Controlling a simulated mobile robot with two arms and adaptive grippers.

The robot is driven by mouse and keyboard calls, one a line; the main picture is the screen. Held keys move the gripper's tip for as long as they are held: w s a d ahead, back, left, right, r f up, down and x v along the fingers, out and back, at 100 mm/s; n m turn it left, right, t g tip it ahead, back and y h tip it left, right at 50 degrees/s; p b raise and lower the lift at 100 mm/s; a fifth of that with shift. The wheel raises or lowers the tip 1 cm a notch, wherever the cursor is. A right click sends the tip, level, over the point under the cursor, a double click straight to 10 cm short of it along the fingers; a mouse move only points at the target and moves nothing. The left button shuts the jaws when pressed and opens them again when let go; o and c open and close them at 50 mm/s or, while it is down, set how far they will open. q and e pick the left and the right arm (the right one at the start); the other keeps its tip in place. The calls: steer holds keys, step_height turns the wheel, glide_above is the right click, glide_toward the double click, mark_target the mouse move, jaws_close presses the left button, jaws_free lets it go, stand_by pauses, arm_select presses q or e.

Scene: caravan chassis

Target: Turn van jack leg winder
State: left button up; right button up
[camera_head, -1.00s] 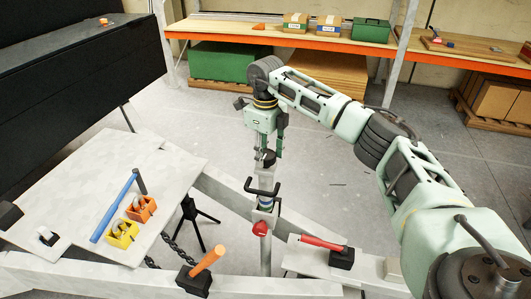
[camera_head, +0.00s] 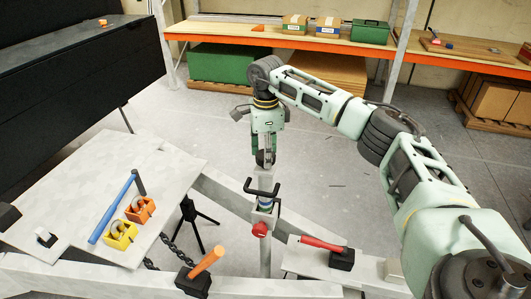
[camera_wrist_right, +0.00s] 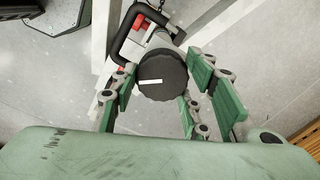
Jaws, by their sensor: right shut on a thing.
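The jack leg (camera_head: 265,262) stands upright at the front of the chassis, with a black U-shaped handle (camera_head: 250,187) and a red part (camera_head: 260,229) on it. Its winder, a round black knob with a white mark (camera_wrist_right: 162,75), sits at the top. My right gripper (camera_head: 265,160) points down over the leg's top and is shut on the winder. In the wrist view, its green-padded fingers stand on both sides of the knob. In the head view, the fingers mostly hide the knob. My left gripper is not in view.
A red-handled hammer (camera_head: 322,243) and an orange-handled tool (camera_head: 205,264) lie on the chassis frame near the leg. A blue-handled hammer (camera_head: 112,208), a yellow box (camera_head: 121,234) and an orange box (camera_head: 140,209) are on the plate at left. Floor behind the leg is clear.

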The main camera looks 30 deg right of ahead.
stand_by(0.3)
steer(key=o, duration=1.1)
steer(key=shift+s, duration=0.15)
steer(key=shift+r, duration=0.1)
step_height(320, 180, up, 12)
steer(key=shift+f, duration=0.1)
